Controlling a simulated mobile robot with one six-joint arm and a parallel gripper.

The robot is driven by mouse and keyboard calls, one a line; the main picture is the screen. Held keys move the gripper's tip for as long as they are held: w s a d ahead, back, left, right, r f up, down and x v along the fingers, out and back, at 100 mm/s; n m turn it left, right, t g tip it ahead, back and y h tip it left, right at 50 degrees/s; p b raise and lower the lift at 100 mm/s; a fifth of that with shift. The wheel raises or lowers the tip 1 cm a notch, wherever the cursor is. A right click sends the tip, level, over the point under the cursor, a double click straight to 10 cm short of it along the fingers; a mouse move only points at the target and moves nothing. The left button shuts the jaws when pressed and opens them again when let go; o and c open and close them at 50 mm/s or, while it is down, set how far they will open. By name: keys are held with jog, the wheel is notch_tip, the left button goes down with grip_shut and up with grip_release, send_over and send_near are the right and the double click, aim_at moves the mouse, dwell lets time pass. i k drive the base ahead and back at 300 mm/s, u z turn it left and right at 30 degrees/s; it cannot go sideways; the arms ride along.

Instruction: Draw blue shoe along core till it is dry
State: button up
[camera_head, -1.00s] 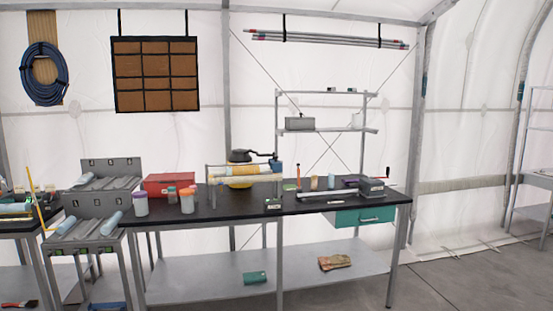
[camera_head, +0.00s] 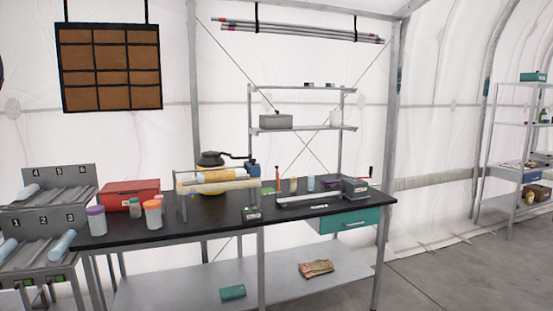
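On the black-topped bench (camera_head: 110,233), a low frame holds a long pale yellow core (camera_head: 222,184). A second pale roll with a light blue stretch lies just behind it. A small blue block (camera_head: 253,170) shows at the frame's right end; it is too small to tell whether it is the blue shoe. I cannot tell whether the core is wet or dry. My gripper is not in view.
Several lidded jars (camera_head: 153,214) and a red box (camera_head: 130,194) stand left of the frame. Grey roller racks (camera_head: 50,178) stand at the far left. A long metal tray (camera_head: 308,200) lies to the right. Grey floor (camera_head: 440,275) is open at the right.

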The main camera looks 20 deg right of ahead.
aim_at(252, 168)
jog(key=z, duration=0.1)
jog(key=i, duration=1.25)
jog(key=u, duration=0.65)
